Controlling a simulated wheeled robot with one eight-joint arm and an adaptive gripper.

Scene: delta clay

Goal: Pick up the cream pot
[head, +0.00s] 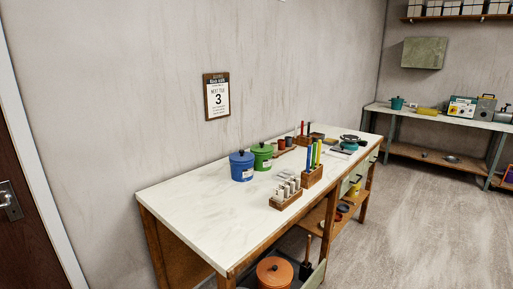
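I cannot make out a cream pot in the head view. On the white-topped workbench (190,204) stand a blue lidded pot (242,168) and, right behind it, a green lidded pot (262,158). An orange-brown lidded pot (274,272) sits low under the bench's front edge, cut off by the picture's bottom. A small teal pot (397,103) stands on the far bench (420,112) at the back right. My gripper is not in view.
Wooden racks (286,199) with upright tools and several small items crowd the workbench's middle and far end. Its near left end is bare. A brown door (12,215) is at the far left. Open floor (425,220) lies to the right.

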